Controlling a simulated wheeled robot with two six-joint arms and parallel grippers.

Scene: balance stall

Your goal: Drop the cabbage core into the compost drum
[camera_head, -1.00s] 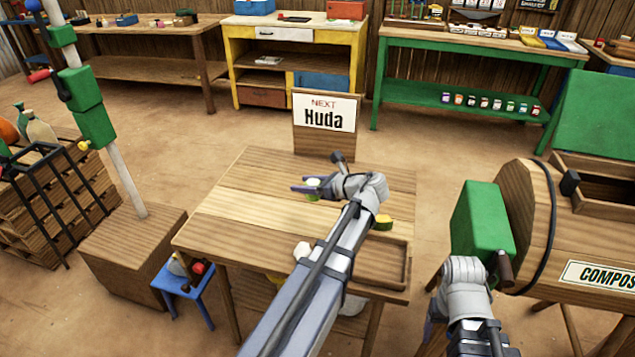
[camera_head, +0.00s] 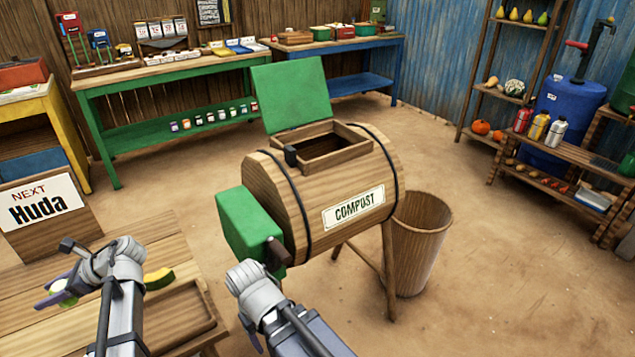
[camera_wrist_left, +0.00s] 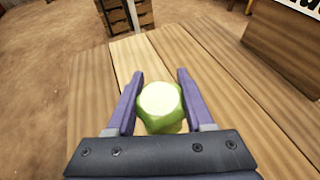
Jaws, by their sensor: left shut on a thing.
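The cabbage core (camera_wrist_left: 160,105), pale green with a cut whitish top, is between the two purple fingers of my left gripper (camera_wrist_left: 158,98) in the left wrist view. In the head view my left gripper (camera_head: 56,291) is shut on the core (camera_head: 66,297) above the wooden table (camera_head: 165,240) at the lower left. The compost drum (camera_head: 290,195) is a wooden barrel lying on legs, to the right of the table. Its green lid (camera_head: 291,93) stands open and its square hatch (camera_head: 340,150) is uncovered.
A yellow and green piece (camera_head: 158,279) lies on the table behind a shallow tray (camera_head: 205,323). A green box (camera_head: 248,228) sits on the drum's left end. A wooden bin (camera_head: 422,240) stands right of the drum. Open floor lies at the right.

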